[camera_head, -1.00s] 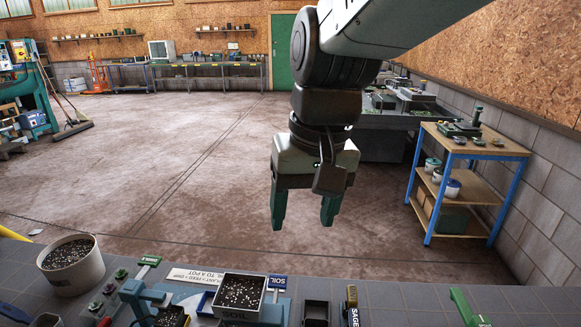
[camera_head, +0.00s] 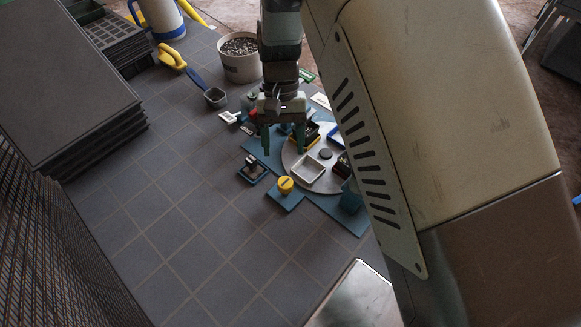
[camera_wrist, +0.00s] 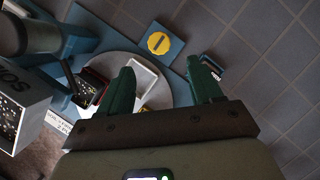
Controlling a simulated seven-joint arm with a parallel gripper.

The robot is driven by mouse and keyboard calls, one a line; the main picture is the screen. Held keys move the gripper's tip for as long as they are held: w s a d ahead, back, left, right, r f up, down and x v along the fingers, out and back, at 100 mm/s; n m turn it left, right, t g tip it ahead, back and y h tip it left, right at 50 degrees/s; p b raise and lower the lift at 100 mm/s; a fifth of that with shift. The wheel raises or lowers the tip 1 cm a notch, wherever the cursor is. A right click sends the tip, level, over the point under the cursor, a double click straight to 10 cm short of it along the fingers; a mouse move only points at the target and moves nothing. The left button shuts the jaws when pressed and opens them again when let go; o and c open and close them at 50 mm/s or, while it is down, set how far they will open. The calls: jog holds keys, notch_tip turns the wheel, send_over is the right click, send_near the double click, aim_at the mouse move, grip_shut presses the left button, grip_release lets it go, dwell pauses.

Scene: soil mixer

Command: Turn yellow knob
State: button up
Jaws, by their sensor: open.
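The yellow knob (camera_head: 286,184) is a round cap with a dark slot line on top, on a small blue plate at the front of the mixer's blue base. It also shows in the wrist view at the upper middle (camera_wrist: 159,42). My gripper (camera_head: 283,147) has green fingers pointing down, apart and empty, above the round grey turntable's left part. In the wrist view my gripper (camera_wrist: 163,85) shows both fingers, with the knob beyond their tips and between them in the picture. The fingers do not touch the knob.
A white square tray (camera_head: 308,170) and dark boxes sit on the turntable. A small blue-framed stamp-like part (camera_head: 253,169) stands left of the knob. A soil pot (camera_head: 240,58) is behind. Open tiled tabletop (camera_head: 190,220) lies to the left and front.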

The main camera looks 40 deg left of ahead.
aim_at(285, 181)
jog(key=x, duration=0.9)
jog(key=shift+d+f, duration=0.15)
jog(key=shift+f, duration=0.1)
jog(key=c, duration=1.1)
jog(key=shift+o, duration=0.2)
